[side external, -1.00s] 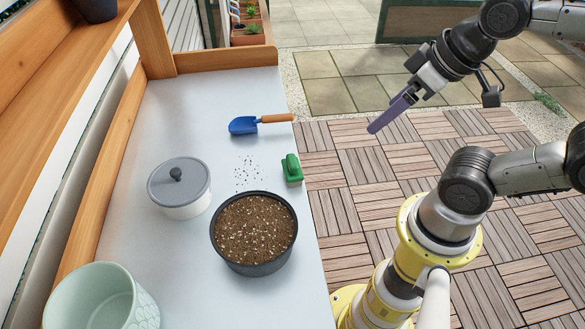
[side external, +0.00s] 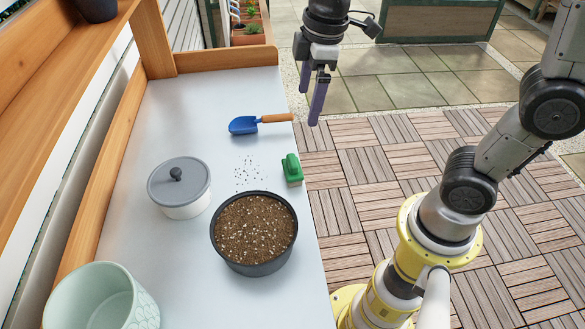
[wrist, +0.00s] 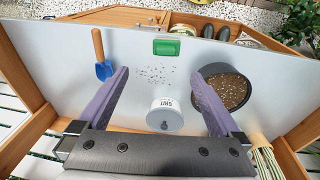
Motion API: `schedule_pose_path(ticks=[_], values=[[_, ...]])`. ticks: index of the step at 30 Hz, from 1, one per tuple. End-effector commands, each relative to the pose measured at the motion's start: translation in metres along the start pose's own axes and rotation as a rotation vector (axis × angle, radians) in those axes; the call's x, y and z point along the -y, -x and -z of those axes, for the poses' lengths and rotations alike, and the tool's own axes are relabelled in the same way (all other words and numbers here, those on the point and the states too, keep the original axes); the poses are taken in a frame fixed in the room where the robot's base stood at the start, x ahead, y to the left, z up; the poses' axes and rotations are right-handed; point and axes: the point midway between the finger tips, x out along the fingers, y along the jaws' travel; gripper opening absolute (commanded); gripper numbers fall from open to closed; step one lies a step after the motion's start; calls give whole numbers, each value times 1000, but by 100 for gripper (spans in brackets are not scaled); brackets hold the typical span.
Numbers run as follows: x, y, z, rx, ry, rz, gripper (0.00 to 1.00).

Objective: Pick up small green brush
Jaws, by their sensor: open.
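The small green brush (side external: 292,169) lies on the table near its right edge in the side view, behind the pot of soil. It has a green handle on top and a pale base below. It also shows in the wrist view (wrist: 166,47), near the table's far edge and apart from my fingers. My gripper (side external: 314,108) points down with its purple fingers apart and nothing between them. In the side view it is above and behind the brush, near the table's right edge. In the wrist view the gripper (wrist: 163,92) frames the table's middle.
A dark pot of soil (side external: 253,266) stands in front of the brush. A blue trowel (side external: 243,125) lies behind it. Scattered dark grains (side external: 249,173) lie to its left. A grey-lidded white container (side external: 181,211) and a pale green pot (side external: 146,302) stand on the left.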

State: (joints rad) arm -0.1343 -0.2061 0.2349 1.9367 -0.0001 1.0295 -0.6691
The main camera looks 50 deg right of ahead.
Motion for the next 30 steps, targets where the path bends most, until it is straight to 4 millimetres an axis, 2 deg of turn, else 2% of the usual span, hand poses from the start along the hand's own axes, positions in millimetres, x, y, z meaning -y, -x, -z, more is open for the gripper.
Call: schedule_pose_path(ticks=[1, 6, 13, 21, 30], values=[[-1, -14, 10, 31, 26, 28, 100], [2, -45, 23, 96, 55, 82, 100], [9, -70, 21, 118, 66, 99, 100], [13, -119, 15, 117, 64, 99, 100], [14, -142, 13, 114, 63, 96, 100]])
